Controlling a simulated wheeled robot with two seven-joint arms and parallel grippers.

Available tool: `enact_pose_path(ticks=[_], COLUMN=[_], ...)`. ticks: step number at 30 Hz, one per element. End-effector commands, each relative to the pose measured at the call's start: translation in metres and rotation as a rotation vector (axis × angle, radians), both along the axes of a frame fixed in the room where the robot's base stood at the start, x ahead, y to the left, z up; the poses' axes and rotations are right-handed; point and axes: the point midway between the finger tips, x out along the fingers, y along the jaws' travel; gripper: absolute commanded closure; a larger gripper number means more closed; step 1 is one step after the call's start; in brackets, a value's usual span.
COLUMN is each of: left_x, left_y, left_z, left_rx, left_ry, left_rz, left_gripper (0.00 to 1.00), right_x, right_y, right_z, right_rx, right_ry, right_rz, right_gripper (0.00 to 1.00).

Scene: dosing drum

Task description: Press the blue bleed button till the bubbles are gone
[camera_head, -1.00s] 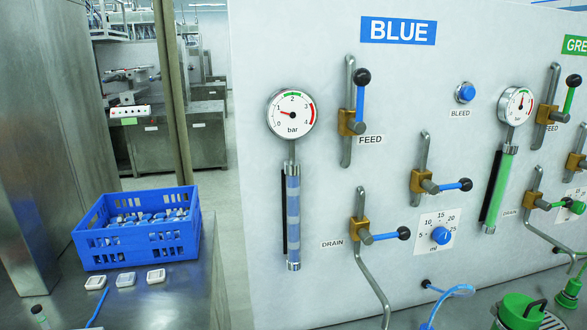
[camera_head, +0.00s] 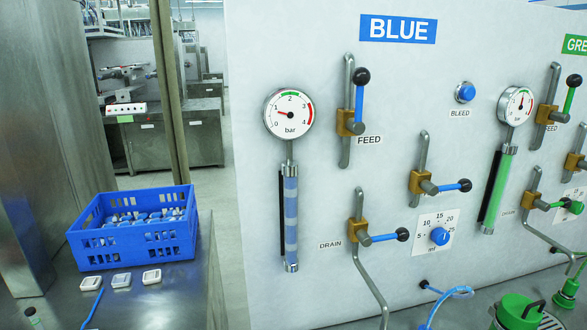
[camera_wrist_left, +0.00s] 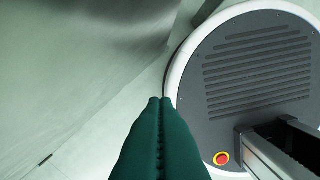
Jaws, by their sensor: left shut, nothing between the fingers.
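The blue bleed button (camera_head: 465,92) sits in a metal ring on the white panel, above the BLEED label. The blue sight tube (camera_head: 291,218) below the left gauge shows paler bands across its blue liquid. The left gauge (camera_head: 289,113) has its red needle pointing left, near 1 bar. My left gripper (camera_wrist_left: 160,102) shows in the left wrist view with its dark green fingers closed together and empty, over the floor beside my base. It is far from the button and not in the head view. My right gripper is in neither view.
On the panel are the blue FEED lever (camera_head: 360,95), the DRAIN lever (camera_head: 385,237), a middle lever (camera_head: 448,187) and a dosing dial (camera_head: 440,236). A green sight tube (camera_head: 497,190) stands to the right. A blue crate (camera_head: 133,255) sits on the left metal counter.

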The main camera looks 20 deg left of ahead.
Motion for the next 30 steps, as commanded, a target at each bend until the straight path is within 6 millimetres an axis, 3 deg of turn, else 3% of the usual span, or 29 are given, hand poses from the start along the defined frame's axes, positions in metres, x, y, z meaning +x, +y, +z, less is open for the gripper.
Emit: enact_pose_path(ticks=[1,19,30], left_x=[0.041,-0.025,-0.035], left_y=[0.017,-0.019,-0.024], left_z=[0.006,0.006,0.005], left_rx=[0.021,0.017,0.014], left_ry=[-0.076,-0.066,-0.061], left_rz=[-0.009,-0.003,-0.002], left_gripper=[1.0,1.0,1.0], right_x=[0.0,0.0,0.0], right_y=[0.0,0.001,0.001], right_z=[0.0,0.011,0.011], right_rx=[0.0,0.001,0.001], right_ry=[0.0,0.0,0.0], right_rz=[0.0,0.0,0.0], right_gripper=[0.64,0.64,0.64])
